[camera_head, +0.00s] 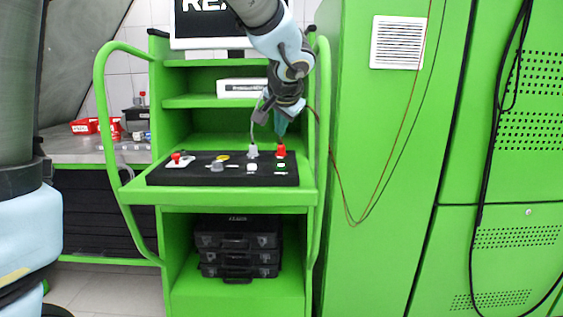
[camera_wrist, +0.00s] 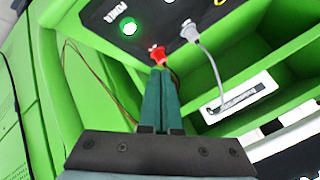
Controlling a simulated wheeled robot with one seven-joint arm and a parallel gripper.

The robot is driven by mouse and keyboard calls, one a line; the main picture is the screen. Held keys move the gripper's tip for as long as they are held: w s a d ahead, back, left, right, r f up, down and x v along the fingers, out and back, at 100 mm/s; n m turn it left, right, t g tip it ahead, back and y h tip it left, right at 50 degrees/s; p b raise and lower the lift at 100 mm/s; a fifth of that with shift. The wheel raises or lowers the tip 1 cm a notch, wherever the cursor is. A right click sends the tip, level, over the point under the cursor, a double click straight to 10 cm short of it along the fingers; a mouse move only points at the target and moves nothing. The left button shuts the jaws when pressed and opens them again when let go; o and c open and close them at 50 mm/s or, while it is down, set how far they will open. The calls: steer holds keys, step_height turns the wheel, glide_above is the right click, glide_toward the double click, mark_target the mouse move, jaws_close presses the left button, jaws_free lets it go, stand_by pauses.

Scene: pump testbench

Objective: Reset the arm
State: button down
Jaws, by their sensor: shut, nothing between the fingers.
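My gripper (camera_head: 281,122) points down over the right part of the black panel (camera_head: 225,179) on the green cart, just above a red plug (camera_head: 281,150). In the wrist view its two green fingers (camera_wrist: 162,72) are together with nothing between them. The red plug (camera_wrist: 158,54) shows right beyond the fingertips; I cannot tell whether they touch it. A grey plug (camera_wrist: 190,32) with a grey cable is beside it, and it also shows in the head view (camera_head: 252,151). A green lit button (camera_wrist: 129,27) is on the panel.
The cart's curved green rails (camera_head: 103,110) and shelves (camera_head: 195,101) surround the panel. A white box (camera_head: 241,88) lies on a shelf behind my gripper. A tall green cabinet (camera_head: 385,150) stands to the right, with thin wires hanging before it. Black cases (camera_head: 237,243) sit below.

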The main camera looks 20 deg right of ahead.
stand_by(0.3)
